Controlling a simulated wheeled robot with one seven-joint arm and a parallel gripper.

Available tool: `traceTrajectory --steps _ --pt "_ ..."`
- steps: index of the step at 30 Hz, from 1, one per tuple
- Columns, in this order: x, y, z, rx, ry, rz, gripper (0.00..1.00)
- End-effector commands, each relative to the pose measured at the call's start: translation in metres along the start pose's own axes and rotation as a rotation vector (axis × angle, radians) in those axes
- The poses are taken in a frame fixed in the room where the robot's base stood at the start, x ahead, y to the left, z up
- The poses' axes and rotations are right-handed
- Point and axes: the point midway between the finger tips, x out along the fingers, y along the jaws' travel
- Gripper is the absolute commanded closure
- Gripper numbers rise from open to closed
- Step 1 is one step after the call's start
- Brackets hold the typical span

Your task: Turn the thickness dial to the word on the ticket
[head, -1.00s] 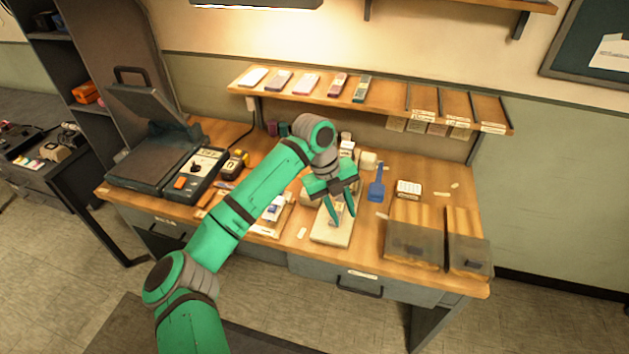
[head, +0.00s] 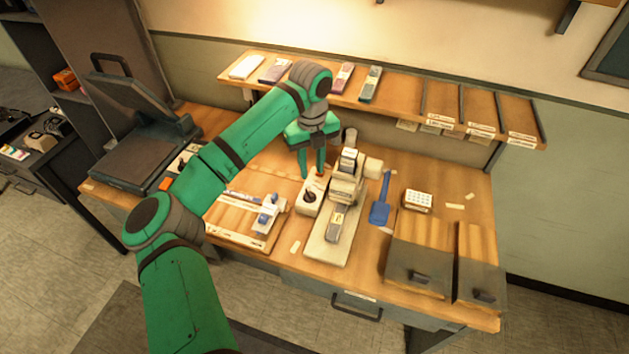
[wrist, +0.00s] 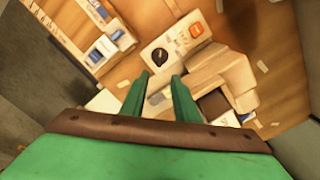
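A black round dial (head: 309,196) sits on a small white box near the middle of the bench. In the wrist view the dial (wrist: 158,56) shows just beyond my fingertips, with an orange button (wrist: 195,31) beside it. My gripper (head: 312,174) points down above the box's far end; it also shows in the wrist view (wrist: 162,77). Its fingers are apart with nothing between them, and no contact with the dial shows. The dial's words are too small to read. I cannot tell which paper is the ticket.
A beige device (head: 346,183) on a pale base (head: 325,251) stands close right of the dial box. A paper trimmer (head: 240,228) lies left, a dark open press (head: 130,150) farther left. A blue scoop (head: 381,204) lies right. A shelf (head: 400,105) hangs behind.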

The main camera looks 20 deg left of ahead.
Motion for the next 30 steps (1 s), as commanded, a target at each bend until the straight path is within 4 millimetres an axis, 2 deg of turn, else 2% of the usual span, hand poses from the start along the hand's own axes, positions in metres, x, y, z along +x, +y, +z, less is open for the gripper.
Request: traceTrajectory --steps 5,18,24,30 --pt "0.017 0.004 0.002 -0.008 0.003 -0.001 0.72" --pt "0.09 0.004 0.002 -0.008 0.003 0.0 0.72" --pt "0.105 0.003 0.001 -0.005 0.002 0.0 0.72" --pt "0.107 0.003 0.002 -0.005 0.0 0.0 0.72"
